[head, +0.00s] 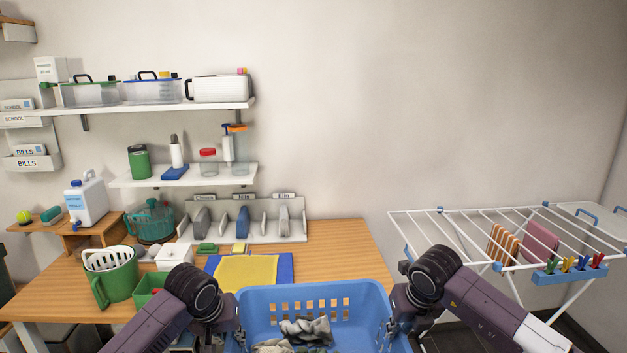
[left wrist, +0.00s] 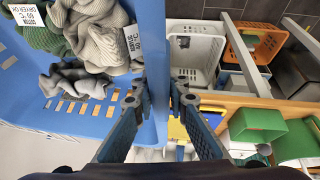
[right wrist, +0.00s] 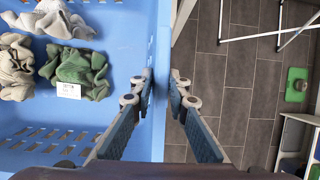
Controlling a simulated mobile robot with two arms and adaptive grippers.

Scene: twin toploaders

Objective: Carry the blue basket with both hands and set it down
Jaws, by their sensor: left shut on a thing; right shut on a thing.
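The blue basket (head: 312,300) is at the bottom middle of the head view, in front of the wooden table, with grey and green crumpled clothes (head: 306,330) inside. My left gripper (left wrist: 170,95) is shut on the basket's left wall. My right gripper (right wrist: 160,85) is shut on the basket's right wall. In the left wrist view the blue wall (left wrist: 110,75) lies between the fingers, and the clothes carry white labels. In the right wrist view the basket (right wrist: 112,40) holds several separate garments, one with a label (right wrist: 68,90). The basket's underside is hidden.
A white drying rack (head: 465,225) with pegs and cloths stands at the right. A white basket (left wrist: 197,50) and dark floor tiles (right wrist: 235,75) lie below.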

